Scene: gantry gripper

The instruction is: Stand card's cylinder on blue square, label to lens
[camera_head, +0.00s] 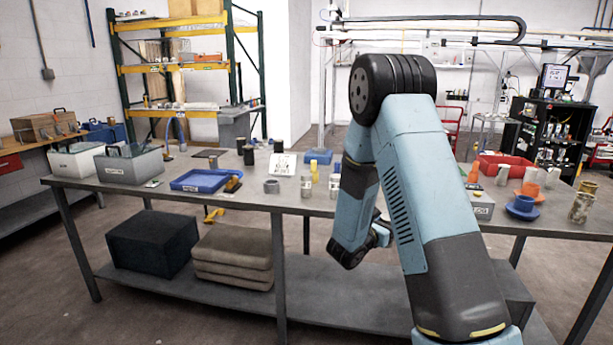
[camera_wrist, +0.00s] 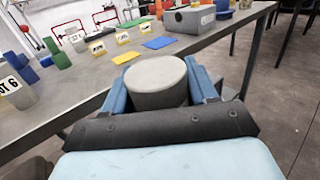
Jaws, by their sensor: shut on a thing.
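In the wrist view my gripper (camera_wrist: 159,82) is shut on a plain grey cylinder (camera_wrist: 157,74), with one blue finger on each side. Its round end faces the wrist camera, and no label shows on the part I see. The cylinder is in front of the table's edge. The flat blue square (camera_wrist: 158,43) lies bare on the table beyond it. A white card (camera_head: 283,163) stands on the table in the head view; its marking is too small to read. My arm hides most of the gripper and the held cylinder in the head view.
A yellow square (camera_wrist: 126,57) lies beside the blue one. Several labelled cylinders, one a grey cylinder (camera_wrist: 17,91), stand at left. A grey box (camera_wrist: 189,19) stands behind the blue square. The table (camera_head: 330,205) has a shelf underneath. A blue tray (camera_head: 201,181) and red bin (camera_head: 503,164) sit on top.

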